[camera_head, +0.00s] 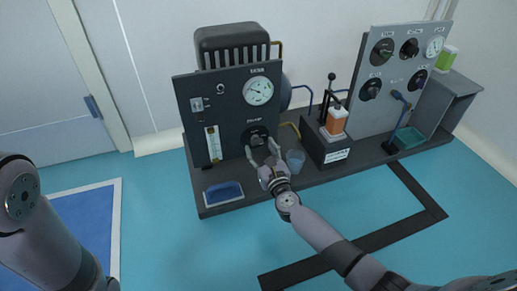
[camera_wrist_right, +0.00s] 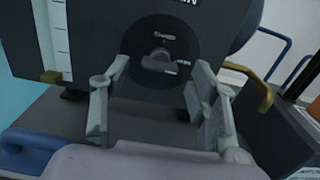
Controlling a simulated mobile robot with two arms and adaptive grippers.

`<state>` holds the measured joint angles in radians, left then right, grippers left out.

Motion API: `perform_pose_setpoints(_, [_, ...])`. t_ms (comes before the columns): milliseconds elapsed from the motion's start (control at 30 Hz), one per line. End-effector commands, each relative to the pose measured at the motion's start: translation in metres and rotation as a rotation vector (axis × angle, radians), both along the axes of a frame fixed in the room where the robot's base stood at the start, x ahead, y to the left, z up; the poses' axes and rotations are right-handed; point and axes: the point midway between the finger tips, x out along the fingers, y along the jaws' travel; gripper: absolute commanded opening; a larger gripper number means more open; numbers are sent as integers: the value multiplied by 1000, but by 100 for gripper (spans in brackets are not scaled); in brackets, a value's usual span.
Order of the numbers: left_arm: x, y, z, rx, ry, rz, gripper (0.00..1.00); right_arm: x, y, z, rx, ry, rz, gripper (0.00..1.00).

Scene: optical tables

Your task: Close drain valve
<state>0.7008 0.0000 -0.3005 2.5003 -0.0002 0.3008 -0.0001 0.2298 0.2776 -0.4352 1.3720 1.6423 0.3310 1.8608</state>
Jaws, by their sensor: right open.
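The drain valve is a dark round knob (camera_head: 257,136) low on the front of the black panel (camera_head: 228,112), under a white label. In the right wrist view the knob (camera_wrist_right: 160,58) sits on a dark disc, with small markings above and beside it. My right gripper (camera_head: 262,152) is open just in front of the knob. In the right wrist view its two fingers (camera_wrist_right: 158,72) stand left and right of the knob, with nothing held between them. I cannot tell any contact. My left arm shows at the left edge, but its gripper is out of view.
A gauge (camera_head: 258,91) and a sight tube (camera_head: 213,143) are on the same panel. A blue tray (camera_head: 222,194) and a clear cup (camera_head: 295,160) stand near my right gripper. To the right are a lever unit (camera_head: 326,150) and a grey panel with knobs (camera_head: 397,65).

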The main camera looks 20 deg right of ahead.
Motion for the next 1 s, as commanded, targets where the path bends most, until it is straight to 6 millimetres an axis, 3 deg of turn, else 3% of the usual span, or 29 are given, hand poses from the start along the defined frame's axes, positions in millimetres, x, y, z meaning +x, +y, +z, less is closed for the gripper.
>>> perform_pose_setpoints(200, [0,0,-9,0,0,0,27,21,1,-1,0,0,0,55])
perform_pose_setpoints(533, [0,0,-9,0,0,0,27,24,1,0,0,0,0,55])
perform_pose_setpoints(1000, [0,0,-9,0,1,0,27,24,1,0,0,0,0,24])
